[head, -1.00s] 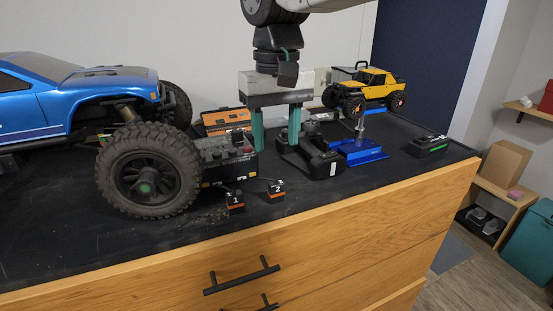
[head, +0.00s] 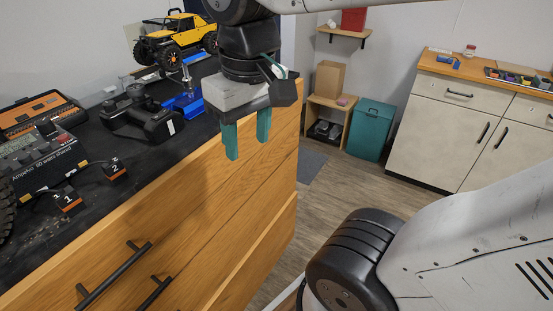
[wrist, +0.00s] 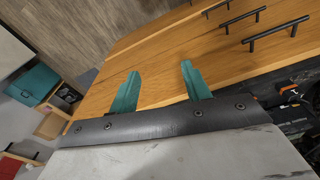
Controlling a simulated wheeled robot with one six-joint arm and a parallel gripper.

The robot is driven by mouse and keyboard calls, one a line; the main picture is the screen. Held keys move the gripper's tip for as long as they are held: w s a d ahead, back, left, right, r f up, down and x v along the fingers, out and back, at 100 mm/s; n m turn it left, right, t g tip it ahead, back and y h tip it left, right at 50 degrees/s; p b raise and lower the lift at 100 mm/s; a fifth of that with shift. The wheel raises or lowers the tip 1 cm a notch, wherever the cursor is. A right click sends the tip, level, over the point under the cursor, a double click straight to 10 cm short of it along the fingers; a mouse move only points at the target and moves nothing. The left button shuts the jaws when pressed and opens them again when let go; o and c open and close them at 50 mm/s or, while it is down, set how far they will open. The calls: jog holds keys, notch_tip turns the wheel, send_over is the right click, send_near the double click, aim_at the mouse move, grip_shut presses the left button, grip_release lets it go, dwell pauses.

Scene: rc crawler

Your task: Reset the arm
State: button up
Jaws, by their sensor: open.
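My gripper (head: 247,137) hangs in front of the wooden drawer front, past the workbench's black top, in the head view. Its two teal fingers are apart with nothing between them. In the wrist view the open fingers (wrist: 160,88) show against the wooden drawer front. My grey arm link fills the lower right of the head view.
The wooden drawer cabinet (head: 215,200) has black handles. Open floor lies right, before a teal bin (head: 370,130).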

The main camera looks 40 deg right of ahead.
jog(key=s+d+f, duration=0.2)
jog(key=s+f, duration=0.2)
jog(key=shift+s+d+m, duration=0.15)
jog(key=shift+s+m, duration=0.05)
jog(key=shift+m, duration=0.1)
dwell(0.9)
